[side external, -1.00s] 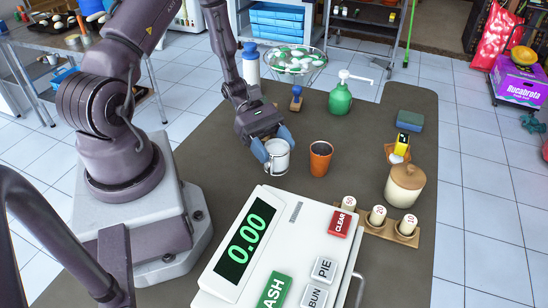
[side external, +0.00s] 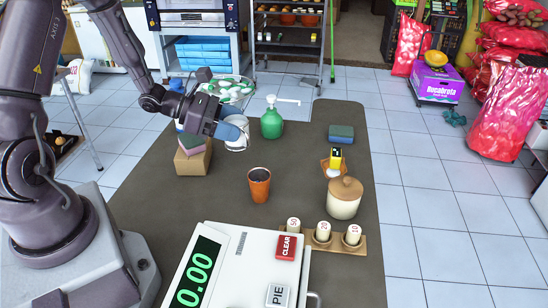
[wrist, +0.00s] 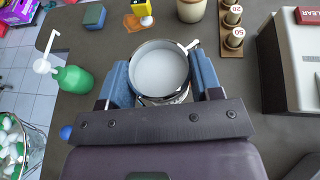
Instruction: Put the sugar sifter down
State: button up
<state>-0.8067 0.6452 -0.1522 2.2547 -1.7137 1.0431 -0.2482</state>
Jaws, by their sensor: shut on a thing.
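The sugar sifter (side external: 237,138) is a white and metal cup. In the wrist view the sifter (wrist: 160,72) shows from above, with a pale inside, a metal rim and a small handle at its upper right. My gripper (side external: 235,128) is shut on it; in the wrist view the blue fingers of my gripper (wrist: 160,82) press its two sides. The sifter looks upright. In the side view it is partly hidden by a finger, and I cannot tell its height above the counter.
A terracotta cup (side external: 259,186) stands nearer the camera. A green pump bottle (side external: 272,124) stands behind, and a cardboard box (side external: 193,162) with sponges is to the left. A lidded jar (side external: 344,199), numbered tubes (side external: 323,231) and the till (side external: 240,262) are at right and front.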

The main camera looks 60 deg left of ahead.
jog(key=w+a+f, duration=0.1)
jog(key=w+f, duration=0.2)
jog(key=w, duration=0.1)
jog(key=w+a+f, duration=0.1)
jog(key=w+f, duration=0.2)
jog(key=w, duration=0.1)
jog(key=w+a+f, duration=0.1)
jog(key=w+f, duration=0.2)
jog(key=w, duration=0.1)
jog(key=shift+w+a+f, duration=0.1)
jog(key=shift+w+a, duration=0.1)
jog(key=shift+w, duration=0.15)
jog(key=shift+w+f, duration=0.2)
jog(key=shift+f, duration=0.05)
jog(key=shift+w+a+f, duration=0.1)
jog(key=shift+f, duration=1.55)
jog(key=o, duration=1)
jog(key=shift+f, duration=0.1)
